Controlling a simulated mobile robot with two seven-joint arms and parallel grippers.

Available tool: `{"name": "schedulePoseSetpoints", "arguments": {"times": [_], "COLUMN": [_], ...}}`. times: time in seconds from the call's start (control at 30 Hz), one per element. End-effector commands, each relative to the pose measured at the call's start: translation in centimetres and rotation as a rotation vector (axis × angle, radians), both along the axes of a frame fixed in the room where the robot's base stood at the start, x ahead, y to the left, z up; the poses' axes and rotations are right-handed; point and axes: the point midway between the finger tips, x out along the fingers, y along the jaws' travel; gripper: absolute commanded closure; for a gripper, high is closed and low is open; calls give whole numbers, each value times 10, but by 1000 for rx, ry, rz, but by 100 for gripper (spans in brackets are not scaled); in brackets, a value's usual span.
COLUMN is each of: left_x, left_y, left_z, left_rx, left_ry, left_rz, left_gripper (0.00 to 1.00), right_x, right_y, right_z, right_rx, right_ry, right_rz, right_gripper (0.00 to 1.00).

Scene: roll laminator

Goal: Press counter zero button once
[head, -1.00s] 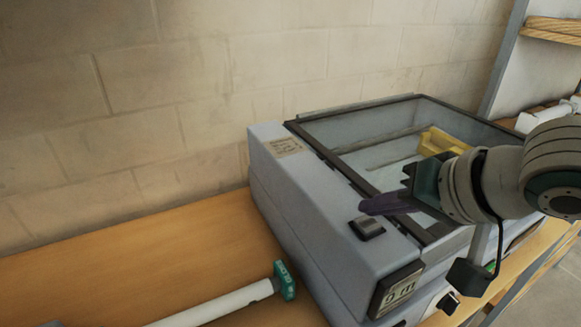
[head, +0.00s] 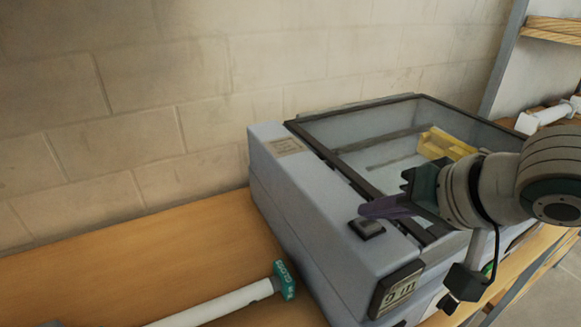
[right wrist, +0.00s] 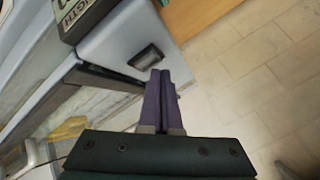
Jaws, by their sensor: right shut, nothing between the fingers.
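The black counter button (head: 367,228) sits in a dark frame on the top left panel of the grey laminator (head: 290,190). It also shows in the right wrist view (right wrist: 146,57). My right gripper (head: 363,210) is shut and empty, its purple fingers side by side. In the head view its tips appear just above and behind the button, partly overlapping its upper edge. In the right wrist view the tips (right wrist: 160,72) are close beside the button. I cannot tell whether they touch it. The counter display (head: 397,290) is on the front face. My left gripper is not in view.
A framed clear cover (head: 400,130) tops the laminator, with a yellow part (head: 445,145) inside. A block wall stands behind.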

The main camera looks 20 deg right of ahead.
Motion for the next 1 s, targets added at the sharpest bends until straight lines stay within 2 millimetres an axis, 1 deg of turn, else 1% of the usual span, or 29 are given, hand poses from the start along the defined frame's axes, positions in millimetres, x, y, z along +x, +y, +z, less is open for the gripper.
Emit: {"name": "schedulePoseSetpoints", "arguments": {"times": [0.43,1.0], "left_x": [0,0], "left_y": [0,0], "left_z": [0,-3], "left_rx": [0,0], "left_ry": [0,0], "left_rz": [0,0], "left_gripper": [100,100], "right_x": [0,0], "right_y": [0,0], "right_z": [-2,-9], "right_rx": [0,-1], "right_ry": [0,1], "right_rz": [0,-1], "right_gripper": [100,100]}}
